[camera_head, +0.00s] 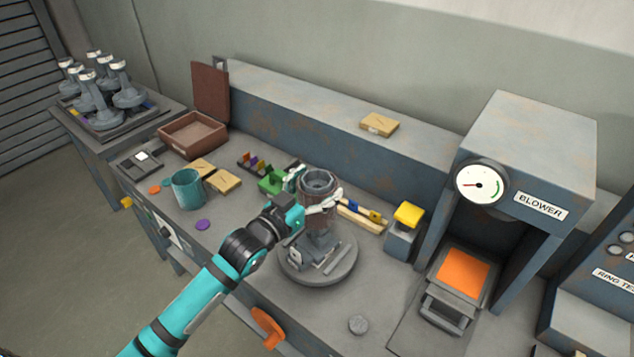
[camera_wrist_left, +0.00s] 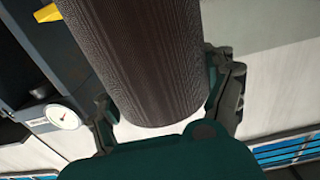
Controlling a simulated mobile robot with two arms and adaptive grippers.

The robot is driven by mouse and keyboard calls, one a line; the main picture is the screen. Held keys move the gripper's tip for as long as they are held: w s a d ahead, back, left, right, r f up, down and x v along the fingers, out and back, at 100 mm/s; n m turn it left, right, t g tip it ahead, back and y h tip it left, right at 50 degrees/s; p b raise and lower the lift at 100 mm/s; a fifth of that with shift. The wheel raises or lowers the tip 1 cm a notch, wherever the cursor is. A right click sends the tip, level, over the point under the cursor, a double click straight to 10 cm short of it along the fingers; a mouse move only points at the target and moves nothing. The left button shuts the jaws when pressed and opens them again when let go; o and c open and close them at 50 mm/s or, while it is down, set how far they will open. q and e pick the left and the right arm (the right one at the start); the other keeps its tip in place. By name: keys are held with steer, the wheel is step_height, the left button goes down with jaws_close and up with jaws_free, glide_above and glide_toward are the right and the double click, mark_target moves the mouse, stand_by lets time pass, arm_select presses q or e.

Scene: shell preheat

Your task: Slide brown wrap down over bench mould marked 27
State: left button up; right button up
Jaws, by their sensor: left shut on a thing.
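My left gripper (camera_head: 316,191) is shut on the brown wrap (camera_head: 316,213), one finger on each side of it. The wrap is an upright, open-topped tube with a grey rim showing inside its top. Below it stands the grey bench mould (camera_head: 322,241) on a round grey base (camera_head: 318,272). The wrap is in line with the mould's upper part; how far it sits down around it I cannot tell. No number 27 can be read. In the left wrist view the wrap (camera_wrist_left: 150,65) is a dark ribbed cylinder between both fingers. My right gripper is not in view.
The blower (camera_head: 530,150) with a dial and an orange pad (camera_head: 463,269) stands to the right. A yellow-topped box (camera_head: 407,216) is close behind the base. A teal mug (camera_head: 187,189), wooden blocks and a brown open box (camera_head: 193,136) are at left. Several similar moulds stand far left.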

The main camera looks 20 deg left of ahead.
arm_select(q)
steer(key=shift+f+b, duration=2.8)
steer(key=shift+f, duration=1.85)
steer(key=shift+p, duration=0.3)
steer(key=o, duration=1)
steer(key=shift+o, duration=0.2)
steer(key=v, duration=1.2)
